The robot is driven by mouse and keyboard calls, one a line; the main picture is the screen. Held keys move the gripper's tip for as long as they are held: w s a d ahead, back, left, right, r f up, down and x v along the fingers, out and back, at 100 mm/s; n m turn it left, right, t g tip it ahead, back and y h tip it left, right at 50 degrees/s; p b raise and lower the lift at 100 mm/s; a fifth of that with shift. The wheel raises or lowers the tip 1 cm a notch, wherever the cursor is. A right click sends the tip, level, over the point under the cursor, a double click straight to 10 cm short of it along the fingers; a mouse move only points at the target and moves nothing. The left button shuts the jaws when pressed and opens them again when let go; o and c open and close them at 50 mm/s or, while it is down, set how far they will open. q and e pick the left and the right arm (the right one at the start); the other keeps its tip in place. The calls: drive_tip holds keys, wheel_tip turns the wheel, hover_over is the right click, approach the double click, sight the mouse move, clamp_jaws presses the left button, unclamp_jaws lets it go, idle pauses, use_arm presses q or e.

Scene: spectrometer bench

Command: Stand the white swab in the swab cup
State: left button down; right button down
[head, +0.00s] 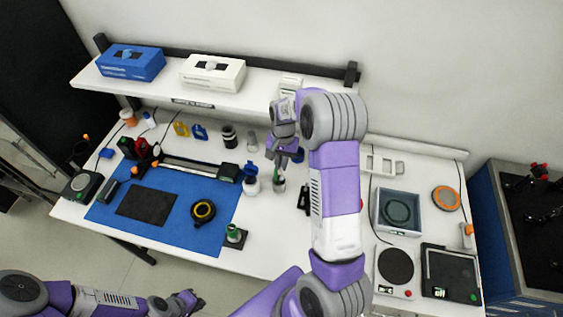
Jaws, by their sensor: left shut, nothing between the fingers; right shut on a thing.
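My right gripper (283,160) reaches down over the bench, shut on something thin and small. I take it to be the white swab, but its shape and colour are too small to make out. Directly below the fingers stands a small clear cup (279,186) with something greenish at its top, which looks like the swab cup. I cannot tell whether the held thing is inside the cup or just above it. My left gripper (188,301) is shut and empty, low at the bottom left, in front of the bench and away from the cup.
A white bottle with a dark blue top (251,182) stands close left of the cup. A blue mat (180,230) with a black pad (146,202) and a ring (203,211) lies further left. My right arm hides bench space right of the cup. A grey-blue tray (397,211) stands right.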

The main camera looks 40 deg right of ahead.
drive_tip(key=shift+f, duration=0.15)
drive_tip(key=shift+f+b, duration=0.65)
drive_tip(key=shift+f, duration=0.15)
drive_tip(key=shift+r, duration=0.15)
drive_tip(key=shift+r+p, duration=0.75)
drive_tip(key=shift+r, duration=0.1)
